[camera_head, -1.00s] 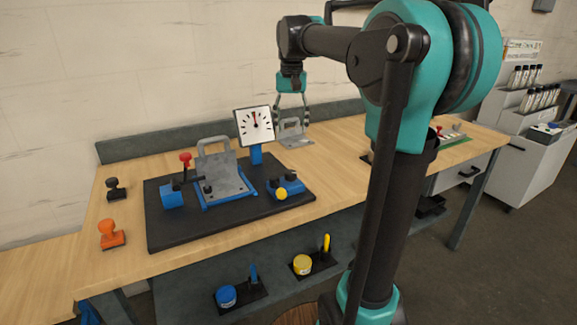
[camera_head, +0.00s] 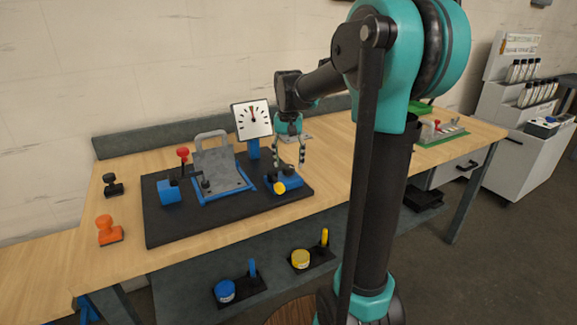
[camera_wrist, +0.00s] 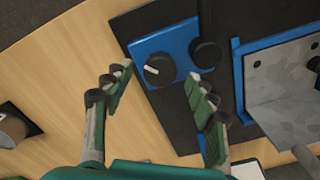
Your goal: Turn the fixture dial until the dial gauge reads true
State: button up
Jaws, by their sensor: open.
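The fixture dial (camera_wrist: 158,70) is a dark round knob with a white mark on a blue block (camera_wrist: 176,38), which also shows at the right of the black fixture mat in the head view (camera_head: 291,181). My gripper (camera_head: 290,166) is open above this block. In the wrist view my gripper (camera_wrist: 160,84) has one finger on each side of the dial, apart from it. The dial gauge (camera_head: 253,120) is a white square face with black ticks on a blue post.
A black lever knob (camera_wrist: 206,54) sits close beside the dial. A yellow ball (camera_head: 279,188) shows at the block's front. A grey angled plate (camera_head: 221,172) with a handle and a red-knobbed clamp (camera_head: 183,153) stand to the left. Orange (camera_head: 109,230) and black stamps stand at the table's left.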

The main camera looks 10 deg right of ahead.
jog(key=shift+f, duration=1.1)
jog(key=c, duration=1.2)
jog(key=shift+o, duration=0.2)
jog(key=shift+n, duration=1.8)
jog(key=o, duration=1.2)
jog(key=shift+c, duration=0.2)
